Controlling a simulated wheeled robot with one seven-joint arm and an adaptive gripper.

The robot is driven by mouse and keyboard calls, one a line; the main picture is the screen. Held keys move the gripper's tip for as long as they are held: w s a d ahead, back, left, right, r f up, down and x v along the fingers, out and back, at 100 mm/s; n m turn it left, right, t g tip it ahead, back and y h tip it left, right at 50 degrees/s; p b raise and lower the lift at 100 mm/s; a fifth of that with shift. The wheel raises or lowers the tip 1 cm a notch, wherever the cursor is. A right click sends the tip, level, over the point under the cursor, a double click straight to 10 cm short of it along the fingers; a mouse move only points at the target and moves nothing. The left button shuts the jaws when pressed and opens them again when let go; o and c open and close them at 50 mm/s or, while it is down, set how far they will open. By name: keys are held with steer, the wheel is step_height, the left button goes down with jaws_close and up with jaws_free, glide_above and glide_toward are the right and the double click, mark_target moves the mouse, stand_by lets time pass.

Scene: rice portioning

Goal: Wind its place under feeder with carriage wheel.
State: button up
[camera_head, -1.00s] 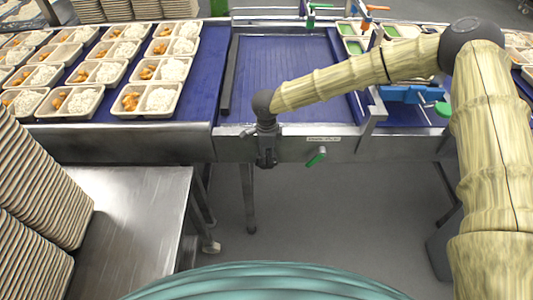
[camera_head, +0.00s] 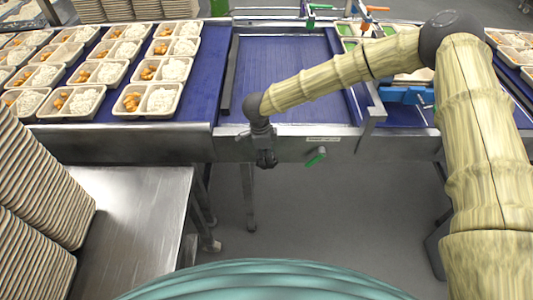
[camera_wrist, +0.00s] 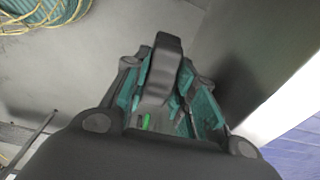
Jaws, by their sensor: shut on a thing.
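At the right, trays with green contents (camera_head: 350,45) stand among metal frames, partly behind my arm. I cannot tell which part is the feeder.
Rows of filled trays (camera_head: 145,100) with rice and orange food cover the belt at the left. The floor below the rail is clear around a metal leg (camera_head: 249,200).

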steer(key=shift+a+f+h+p, duration=0.1)
steer(key=shift+a+h+p, duration=0.2)
steer(key=shift+h, duration=0.55)
steer(key=shift+a+f+h+p, duration=0.15)
steer(key=shift+h+p, duration=0.25)
steer(key=shift+h, duration=0.45)
steer(key=shift+r, duration=0.1)
steer(key=o, duration=0.7)
steer(key=shift+o, duration=0.2)
steer(key=shift+a+r, duration=0.1)
steer(key=v, duration=1.1)
steer(key=shift+a+r, duration=0.25)
steer(key=shift+r, duration=0.1)
